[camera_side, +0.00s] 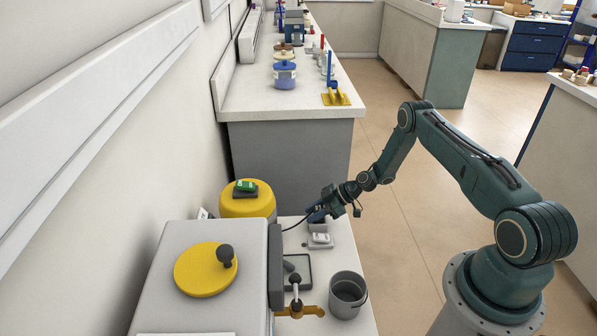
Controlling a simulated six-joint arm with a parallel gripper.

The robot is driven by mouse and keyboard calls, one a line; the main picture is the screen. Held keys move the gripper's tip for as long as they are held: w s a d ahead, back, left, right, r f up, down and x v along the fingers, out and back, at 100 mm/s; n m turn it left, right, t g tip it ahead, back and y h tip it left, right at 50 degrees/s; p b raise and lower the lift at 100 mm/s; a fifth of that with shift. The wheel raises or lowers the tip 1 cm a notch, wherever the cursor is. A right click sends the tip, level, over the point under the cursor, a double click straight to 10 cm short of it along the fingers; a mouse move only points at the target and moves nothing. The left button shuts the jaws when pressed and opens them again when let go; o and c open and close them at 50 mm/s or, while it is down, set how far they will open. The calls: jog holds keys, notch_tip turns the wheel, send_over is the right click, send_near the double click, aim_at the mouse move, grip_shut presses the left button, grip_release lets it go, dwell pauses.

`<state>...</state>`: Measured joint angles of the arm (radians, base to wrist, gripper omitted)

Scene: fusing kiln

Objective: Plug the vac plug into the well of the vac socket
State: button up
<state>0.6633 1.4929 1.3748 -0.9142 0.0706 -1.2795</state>
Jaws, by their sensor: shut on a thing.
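My gripper (326,208) is above the narrow white bench beside the kiln, reaching in from the right. It is shut on the vac plug (315,215), a small dark blue piece at its fingertips. A thin black cable curves from the plug down to the left. A grey box (318,228) stands directly below the plug and looks like the vac socket. Its well cannot be made out from here. The gripper partly covers the plug, and I cannot tell whether the plug touches the box.
A small pale device (320,240) sits just in front of the grey box. Nearer are a dark tray (298,271), a grey bucket (347,294) and a brass-coloured fitting (299,310). The kiln (172,262) and a yellow drum (247,203) stand left.

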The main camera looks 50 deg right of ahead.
jog(key=shift+f, duration=0.3)
jog(key=o, duration=1.1)
jog(key=shift+f, duration=0.1)
jog(key=shift+s, duration=0.15)
jog(key=v, duration=1.3)
jog(key=shift+s+d+r, duration=0.1)
jog(key=shift+d+r, duration=0.15)
jog(key=shift+r, duration=0.1)
